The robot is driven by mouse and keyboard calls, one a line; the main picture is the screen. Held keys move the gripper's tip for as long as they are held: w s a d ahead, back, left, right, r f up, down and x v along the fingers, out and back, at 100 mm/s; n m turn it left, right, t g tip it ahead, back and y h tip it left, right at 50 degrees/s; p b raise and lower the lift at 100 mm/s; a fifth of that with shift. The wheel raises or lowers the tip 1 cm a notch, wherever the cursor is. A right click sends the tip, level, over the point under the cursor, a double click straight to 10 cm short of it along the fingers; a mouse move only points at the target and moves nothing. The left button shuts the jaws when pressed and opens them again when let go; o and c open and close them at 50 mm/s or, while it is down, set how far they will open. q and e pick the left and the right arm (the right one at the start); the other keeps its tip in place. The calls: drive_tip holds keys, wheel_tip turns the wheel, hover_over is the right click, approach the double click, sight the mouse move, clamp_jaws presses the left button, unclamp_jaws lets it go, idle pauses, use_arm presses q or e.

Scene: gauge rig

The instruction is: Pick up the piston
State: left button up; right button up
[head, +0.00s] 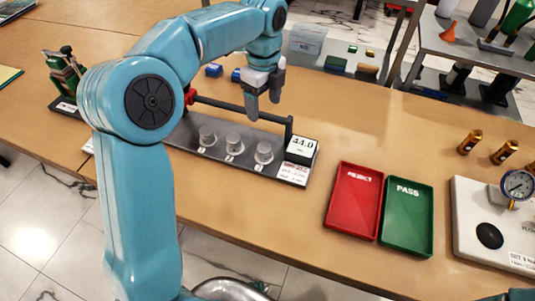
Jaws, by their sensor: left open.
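Three short silver-grey cylinders stand upright in a row on a dark rig base: a left one (207,136), a middle one (234,145) and a right one (264,153). They look like pistons, but I cannot tell which one is meant. My left gripper (263,105) points down above and behind the row, near the rig's dark horizontal bar. Its jaws are open, with nothing visible between them. My left arm hides part of the rig's left side. My right gripper is not in view.
The rig base (291,174) carries a "44.0" display (301,148) at its right end. A red REJECT tray (354,199) and a green PASS tray (407,215) lie to the right. Brass cylinders (469,142) and a dial gauge (517,186) stand farther right.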

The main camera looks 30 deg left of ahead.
use_arm(q)
wheel_tip(320, 180, down, 2)
drive_tip(key=s, duration=0.2)
drive_tip(key=b, duration=0.2)
hover_over(264, 147)
wheel_tip(264, 147, down, 8)
drive_tip(key=shift+a+r, duration=0.1)
drive_tip(key=shift+r, duration=0.15)
drive_tip(key=shift+s+f, duration=0.1)
drive_tip(key=shift+s, duration=0.1)
wheel_tip(264, 147, down, 6)
drive_tip(key=shift+w+r+b, duration=0.15)
drive_tip(key=shift+r+b, duration=0.05)
drive_tip(key=shift+b, duration=0.1)
drive_tip(key=shift+w+f, duration=0.15)
drive_tip(key=shift+f, duration=0.1)
drive_tip(key=shift+r, duration=0.1)
drive_tip(key=c, duration=1.2)
